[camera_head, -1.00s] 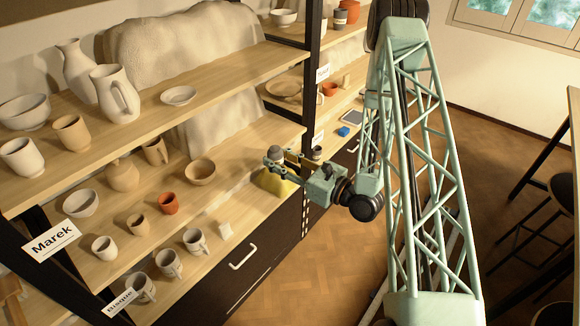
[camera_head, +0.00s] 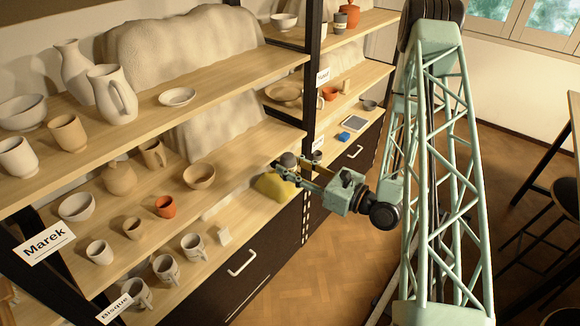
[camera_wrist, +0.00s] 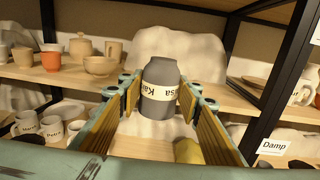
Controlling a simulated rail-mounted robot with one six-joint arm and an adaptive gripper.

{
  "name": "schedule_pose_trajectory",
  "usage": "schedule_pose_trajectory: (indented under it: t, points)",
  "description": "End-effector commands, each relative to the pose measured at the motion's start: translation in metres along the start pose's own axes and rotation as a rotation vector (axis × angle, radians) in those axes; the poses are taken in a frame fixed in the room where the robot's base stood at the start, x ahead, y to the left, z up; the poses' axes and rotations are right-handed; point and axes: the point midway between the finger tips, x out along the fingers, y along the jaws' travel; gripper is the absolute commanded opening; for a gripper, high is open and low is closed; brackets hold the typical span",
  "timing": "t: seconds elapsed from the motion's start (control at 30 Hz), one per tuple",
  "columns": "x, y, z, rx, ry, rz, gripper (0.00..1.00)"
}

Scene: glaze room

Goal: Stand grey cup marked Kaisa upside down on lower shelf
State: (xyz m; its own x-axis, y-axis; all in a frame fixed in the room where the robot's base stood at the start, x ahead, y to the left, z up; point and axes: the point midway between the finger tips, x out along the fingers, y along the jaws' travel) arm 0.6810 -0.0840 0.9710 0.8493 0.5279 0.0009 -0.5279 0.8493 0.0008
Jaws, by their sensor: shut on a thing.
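The grey cup marked Kaisa (camera_wrist: 160,105) is between the fingers of my gripper (camera_wrist: 162,98), which is shut on it. Its pale name band faces the wrist camera. The cup's narrower end points up; whether that is rim or base is hard to tell. In the head view the cup (camera_head: 287,159) shows small and dark at the tip of my gripper (camera_head: 285,170). It is held above the right end of the lower shelf (camera_head: 222,212), over a yellow lump (camera_head: 274,187). The yellow lump (camera_wrist: 188,150) also shows below the cup in the wrist view.
A black post (camera_head: 311,110) rises right of the gripper. Beyond it a blue block (camera_head: 344,137) lies on another shelf.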

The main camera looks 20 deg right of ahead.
Motion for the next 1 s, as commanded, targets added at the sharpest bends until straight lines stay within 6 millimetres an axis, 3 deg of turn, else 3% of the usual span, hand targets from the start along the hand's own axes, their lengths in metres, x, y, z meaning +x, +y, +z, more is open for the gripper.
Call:
schedule_pose_trajectory:
  t: [0.37, 1.0]
  points:
    - [0.013, -0.001, -0.001, -0.002, 0.000, 0.001, 0.22]
    - [0.059, -0.003, -0.002, -0.001, -0.001, 0.001, 0.22]
